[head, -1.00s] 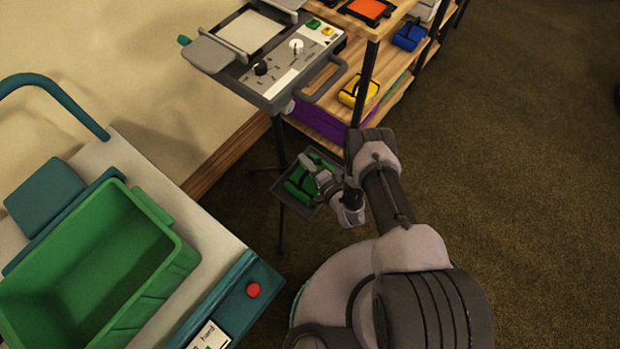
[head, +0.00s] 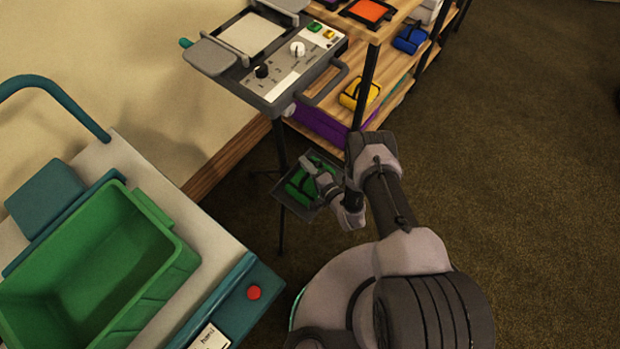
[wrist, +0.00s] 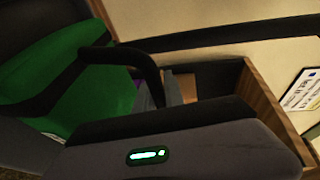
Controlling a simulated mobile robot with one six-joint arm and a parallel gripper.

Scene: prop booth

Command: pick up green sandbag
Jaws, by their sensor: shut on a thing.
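The green sandbag (head: 299,186) lies on a small dark tray (head: 284,195) on the stand below the control panel. It has dark straps and a black handle. My gripper (head: 312,180) is over it and partly hides it. In the wrist view the green sandbag (wrist: 90,100) fills the left side, and its black handle loop (wrist: 120,62) rises beside my gripper's grey finger. My gripper is shut on the sandbag. Whether the sandbag is clear of the tray cannot be told.
A green bin (head: 90,270) stands on a cart at left, with a red button (head: 254,293) on its edge. A control panel (head: 270,65) stands above the tray. A wooden shelf at the upper right holds yellow (head: 358,95) and blue (head: 409,39) bags. Floor at right is clear.

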